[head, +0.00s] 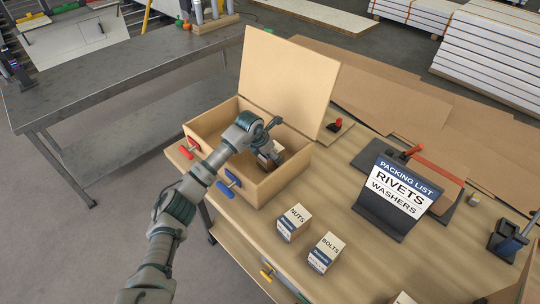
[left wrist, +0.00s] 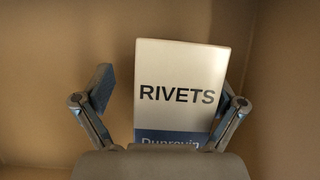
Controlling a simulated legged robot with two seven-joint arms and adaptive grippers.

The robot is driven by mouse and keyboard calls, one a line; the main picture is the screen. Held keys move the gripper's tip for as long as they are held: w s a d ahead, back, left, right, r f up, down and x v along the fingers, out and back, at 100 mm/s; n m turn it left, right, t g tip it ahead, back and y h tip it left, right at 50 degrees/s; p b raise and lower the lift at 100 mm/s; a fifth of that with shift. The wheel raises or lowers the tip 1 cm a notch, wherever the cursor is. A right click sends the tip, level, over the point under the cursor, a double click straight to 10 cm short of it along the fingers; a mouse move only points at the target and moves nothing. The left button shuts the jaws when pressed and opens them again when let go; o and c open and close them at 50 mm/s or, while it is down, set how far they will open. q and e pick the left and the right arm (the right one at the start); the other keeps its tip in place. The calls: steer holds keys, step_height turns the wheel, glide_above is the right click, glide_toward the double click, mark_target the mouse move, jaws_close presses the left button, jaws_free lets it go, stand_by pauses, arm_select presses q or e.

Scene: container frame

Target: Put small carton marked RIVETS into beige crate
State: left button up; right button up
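The beige crate (head: 283,182) stands on the wooden bench with its lid (head: 288,70) raised at the back. My left gripper (head: 268,158) reaches down inside the crate. The small carton marked RIVETS (left wrist: 181,88) lies between its fingers (left wrist: 168,100) in the left wrist view, label towards the camera, with beige walls around it. A clear gap shows between the left finger and the carton; the right finger is close to its edge. The fingers are spread. In the head view only a bit of the carton (head: 278,147) shows past the gripper. My right gripper is out of view.
A NUTS carton (head: 293,222) and a BOLTS carton (head: 326,253) stand on the bench in front of the crate. A packing list sign (head: 398,195) reading RIVETS, WASHERS stands to the right. Red and blue clamp handles (head: 230,183) sit by the crate's front left side.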

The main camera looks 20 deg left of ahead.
arm_select(q)
steer(key=shift+d, duration=0.45)
steer(key=shift+d+r, duration=0.15)
steer(key=shift+d, duration=0.05)
steer(key=p+v, duration=0.2)
steer(key=v, duration=0.9)
steer(key=shift+a+r, duration=0.15)
steer(key=shift+s+r, duration=0.15)
steer(key=shift+r, duration=0.15)
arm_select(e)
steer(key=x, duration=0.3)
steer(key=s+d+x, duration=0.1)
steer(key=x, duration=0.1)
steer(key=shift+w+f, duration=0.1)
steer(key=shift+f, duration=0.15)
arm_select(q)
steer(key=shift+a+f, duration=0.1)
steer(key=shift+a, duration=0.15)
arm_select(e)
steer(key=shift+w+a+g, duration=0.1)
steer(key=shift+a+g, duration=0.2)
